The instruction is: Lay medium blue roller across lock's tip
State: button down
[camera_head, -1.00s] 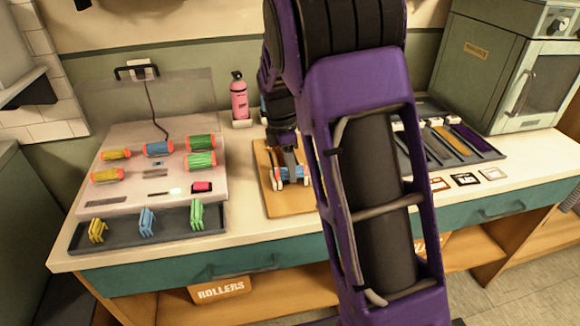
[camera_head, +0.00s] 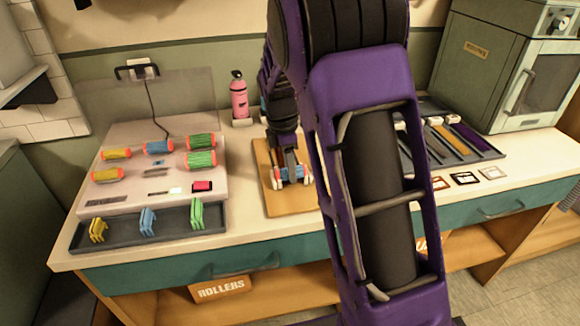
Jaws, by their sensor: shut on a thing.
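My gripper (camera_head: 291,168) is over the wooden board (camera_head: 276,208) in the middle of the bench. It is shut on a blue roller (camera_head: 296,173) with orange-red ends, held low over the board. Pale and dark parts show around the roller. The lock and its tip cannot be made out there, and I cannot tell whether the roller touches hair. My purple arm hides the right side of the board. Another blue roller (camera_head: 158,147) lies on the pale heated stand at the left.
The pale stand (camera_head: 125,135) also holds yellow rollers (camera_head: 107,174) and green rollers (camera_head: 200,159). A dark tray (camera_head: 120,236) in front holds coloured clips (camera_head: 148,221). A pink bottle (camera_head: 239,97) stands behind the board. A dark tray with strips (camera_head: 452,137) lies right.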

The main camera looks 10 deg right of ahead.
jog(key=shift+c, duration=0.5)
grip_release()
jog(key=shift+r, duration=0.1)
jog(key=shift+r+p, duration=2.85)
jog(key=shift+r, duration=0.55)
